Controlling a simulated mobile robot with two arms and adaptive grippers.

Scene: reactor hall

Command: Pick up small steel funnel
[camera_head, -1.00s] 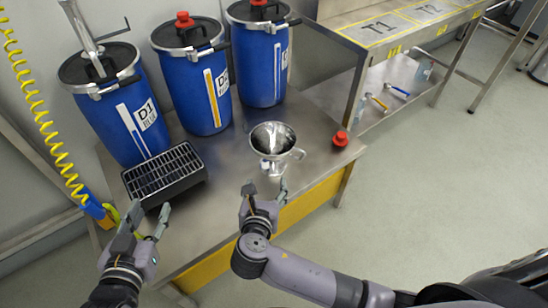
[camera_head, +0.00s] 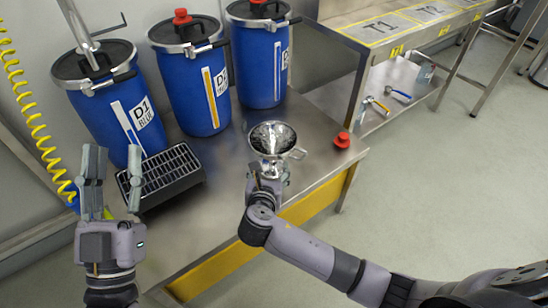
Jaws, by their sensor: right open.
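The small steel funnel (camera_head: 272,138) stands on the steel table, its wide mouth facing up and a handle on its right side. My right gripper (camera_head: 267,172) is open at the near side of the funnel, in front of its lower part. The fingertips overlap the funnel's lower part in the picture, and I cannot tell whether they touch it. My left gripper (camera_head: 112,158) is open and empty, fingers pointing up the picture, to the left of the black drip grate.
The black grate box (camera_head: 172,172) sits at the table's left. Blue drums (camera_head: 118,115) stand along the back. A red knob-shaped object (camera_head: 342,140) lies right of the funnel. A steel bench (camera_head: 375,30) stands at the back right. Bare table (camera_head: 225,165) lies between grate and funnel.

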